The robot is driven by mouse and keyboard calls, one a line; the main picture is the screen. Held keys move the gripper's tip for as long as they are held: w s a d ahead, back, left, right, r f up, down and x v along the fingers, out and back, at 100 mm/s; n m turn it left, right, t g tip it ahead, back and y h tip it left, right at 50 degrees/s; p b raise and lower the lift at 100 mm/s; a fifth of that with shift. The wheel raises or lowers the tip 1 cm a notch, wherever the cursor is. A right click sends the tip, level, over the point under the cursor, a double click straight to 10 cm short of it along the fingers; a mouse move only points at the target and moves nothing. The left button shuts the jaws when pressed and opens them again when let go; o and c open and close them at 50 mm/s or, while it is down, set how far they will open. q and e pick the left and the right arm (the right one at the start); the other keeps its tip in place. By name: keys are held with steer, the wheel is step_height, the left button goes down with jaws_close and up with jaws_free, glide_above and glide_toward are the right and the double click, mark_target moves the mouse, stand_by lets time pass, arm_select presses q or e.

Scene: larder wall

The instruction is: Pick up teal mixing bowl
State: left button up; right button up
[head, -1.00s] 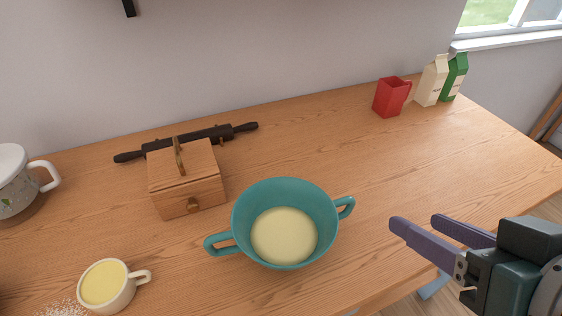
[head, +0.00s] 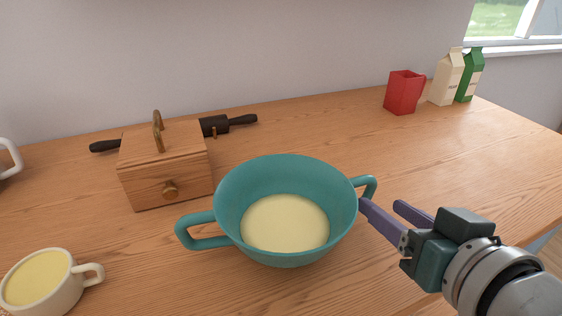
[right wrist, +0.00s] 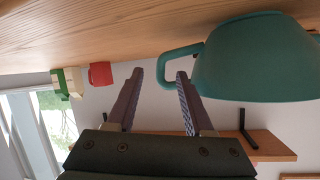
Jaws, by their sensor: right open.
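The teal mixing bowl (head: 285,180) stands upright on the wooden counter with pale yellow contents in it. It has a loop handle on its left and another on its right. My right gripper (head: 380,205) is open and empty, just beside the bowl's right handle. In the right wrist view, the bowl (right wrist: 255,62) fills the upper right. Its handle (right wrist: 178,60) lies just ahead of my open right fingertips (right wrist: 160,75), roughly in line with the gap between them. I cannot tell whether a finger touches it. My left gripper is not in view.
A wooden box (head: 165,170) with a knob stands left of the bowl, with a dark rolling pin (head: 230,124) behind it. A cream cup (head: 45,285) is at the front left. A red pitcher (head: 404,92) and two cartons (head: 458,76) stand far right. The counter between is clear.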

mark_target(370, 197)
steer(key=x, duration=0.3)
steer(key=shift+w+a+f+b, duration=0.1)
steer(key=shift+w+f+b, duration=0.05)
steer(key=shift+w+b, duration=0.15)
steer(key=shift+s, duration=0.1)
steer(key=shift+c, duration=0.2)
jaws_close()
stand_by(0.9)
